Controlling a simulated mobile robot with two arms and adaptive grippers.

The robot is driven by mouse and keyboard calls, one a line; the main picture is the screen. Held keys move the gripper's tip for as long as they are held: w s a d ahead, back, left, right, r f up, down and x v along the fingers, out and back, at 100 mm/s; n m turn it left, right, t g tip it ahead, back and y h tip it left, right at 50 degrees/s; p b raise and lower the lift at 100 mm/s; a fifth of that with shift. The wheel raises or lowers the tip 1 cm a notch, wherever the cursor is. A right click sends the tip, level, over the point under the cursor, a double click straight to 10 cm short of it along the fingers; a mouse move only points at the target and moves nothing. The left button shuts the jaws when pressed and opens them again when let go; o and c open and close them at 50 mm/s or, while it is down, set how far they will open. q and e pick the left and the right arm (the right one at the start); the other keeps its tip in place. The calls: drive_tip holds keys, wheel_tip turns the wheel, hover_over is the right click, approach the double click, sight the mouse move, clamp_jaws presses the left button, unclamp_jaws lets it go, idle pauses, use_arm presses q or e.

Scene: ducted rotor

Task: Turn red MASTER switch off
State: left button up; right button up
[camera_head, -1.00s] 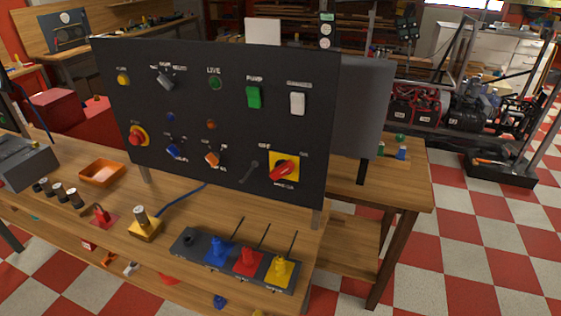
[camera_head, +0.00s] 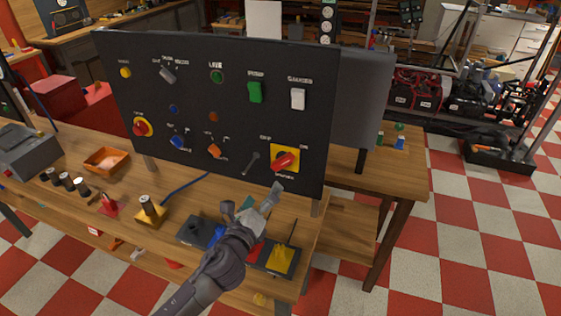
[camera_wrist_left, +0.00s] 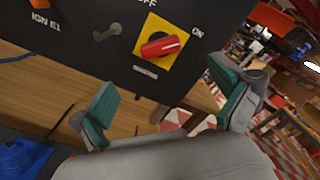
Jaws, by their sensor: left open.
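The red MASTER switch (camera_head: 284,161) is a red rotary handle on a yellow square plate, low on the right of the black panel (camera_head: 215,130). "OFF" and "ON" labels sit above it. In the left wrist view the handle (camera_wrist_left: 160,46) is nearly horizontal, its right end tilted slightly up toward the ON side. My left gripper (camera_head: 262,202) is open and empty, below and a little left of the switch, apart from it. In the left wrist view its teal-padded fingers (camera_wrist_left: 172,100) are spread, with the switch beyond them. My right gripper does not show.
A small grey lever (camera_head: 251,163) is left of the switch. Below the panel, a dark base holds blue, red and yellow (camera_head: 281,259) pieces with upright rods, partly behind my arm. An orange tray (camera_head: 107,161) and a yellow block (camera_head: 151,212) are on the wooden bench.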

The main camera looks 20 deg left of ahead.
sight(280, 164)
use_arm(q)
drive_tip(key=w+p, duration=0.1)
drive_tip(key=w, duration=1.2)
drive_tip(key=shift+d, duration=0.2)
drive_tip(key=c, duration=1.1)
